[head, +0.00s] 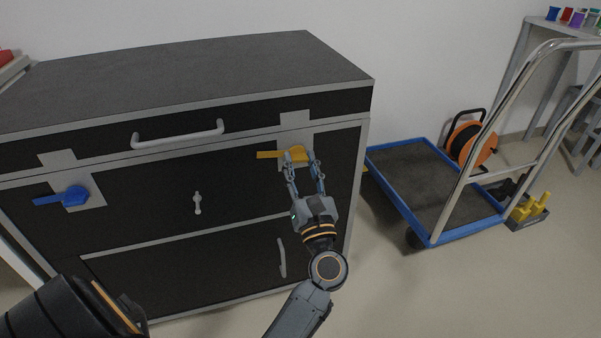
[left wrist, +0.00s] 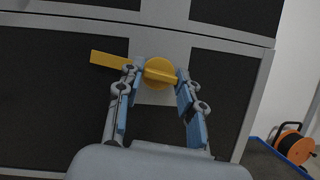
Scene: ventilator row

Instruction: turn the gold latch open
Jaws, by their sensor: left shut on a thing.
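The gold latch (head: 268,155) is on the upper right of the dark cabinet front, on a light grey plate. Its arm points left and lies nearly level. It also shows in the left wrist view (left wrist: 109,60), with its round hub (left wrist: 158,66) between the fingertips. My left gripper (head: 301,158) is shut on the latch's hub end, with one finger on each side. The left gripper fills the middle of the left wrist view (left wrist: 160,78). My right gripper is not in view.
The cabinet (head: 140,240) also carries a blue latch (head: 64,197), a top drawer handle (head: 180,135), a small knob (head: 197,203) and a lower vertical handle (head: 282,257). A blue-edged trolley (head: 410,182) stands right of it, near an orange cable reel (head: 470,140).

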